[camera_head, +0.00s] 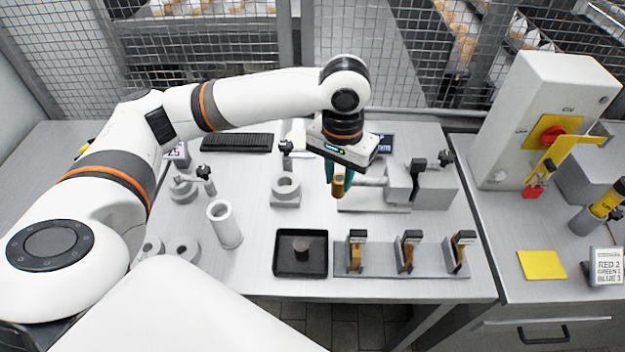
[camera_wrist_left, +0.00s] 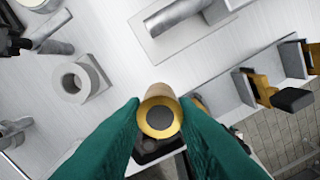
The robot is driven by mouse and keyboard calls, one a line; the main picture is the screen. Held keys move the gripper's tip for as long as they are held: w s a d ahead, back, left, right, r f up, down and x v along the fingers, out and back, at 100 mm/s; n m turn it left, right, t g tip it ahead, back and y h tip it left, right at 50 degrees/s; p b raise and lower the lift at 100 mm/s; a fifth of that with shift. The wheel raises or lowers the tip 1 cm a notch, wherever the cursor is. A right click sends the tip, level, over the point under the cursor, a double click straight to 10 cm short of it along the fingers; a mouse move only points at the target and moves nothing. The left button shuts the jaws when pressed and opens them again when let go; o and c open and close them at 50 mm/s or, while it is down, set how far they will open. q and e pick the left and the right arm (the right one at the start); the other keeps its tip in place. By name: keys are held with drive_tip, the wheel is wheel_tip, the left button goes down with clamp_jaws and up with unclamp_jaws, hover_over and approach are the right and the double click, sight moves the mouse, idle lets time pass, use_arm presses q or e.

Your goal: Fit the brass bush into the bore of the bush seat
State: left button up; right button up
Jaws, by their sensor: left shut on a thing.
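My left gripper (camera_head: 339,182) is shut on the brass bush (camera_head: 337,187), which hangs between its teal fingers above the table. In the left wrist view the bush (camera_wrist_left: 160,118) shows end-on, a yellow ring face with a dark centre, with a green finger on each side. A grey ring on a square base, which looks like the bush seat (camera_head: 285,188), stands to the left of the bush in the head view. Its open bore faces up and looks empty. It also shows at the left of the wrist view (camera_wrist_left: 75,82), apart from the bush. My right gripper is not in view.
A grey clamp fixture (camera_head: 400,187) with a horizontal bar stands close on the right. A black tray (camera_head: 280,267) holds a dark cylinder. A grey rack (camera_head: 383,262) carries several brass-and-black pieces. A pale upright tube (camera_head: 224,226) stands at left. A keyboard (camera_head: 237,142) lies behind.

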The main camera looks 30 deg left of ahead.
use_arm(q)
drive_tip(key=w+a+p, duration=0.1)
drive_tip(key=w+p, duration=0.1)
drive_tip(key=p, duration=0.3)
hover_over(323, 198)
wheel_tip(323, 198, down, 6)
drive_tip(key=shift+f+n, duration=0.4)
drive_tip(key=shift+f, duration=0.35)
wheel_tip(323, 198, down, 3)
drive_tip(key=shift+d+p, duration=0.1)
drive_tip(key=shift+p, duration=0.3)
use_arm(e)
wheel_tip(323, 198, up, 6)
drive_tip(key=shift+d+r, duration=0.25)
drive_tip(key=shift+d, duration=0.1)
use_arm(q)
drive_tip(key=shift+f, duration=0.15)
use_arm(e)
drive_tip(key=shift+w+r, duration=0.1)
use_arm(q)
drive_tip(key=o, duration=1)
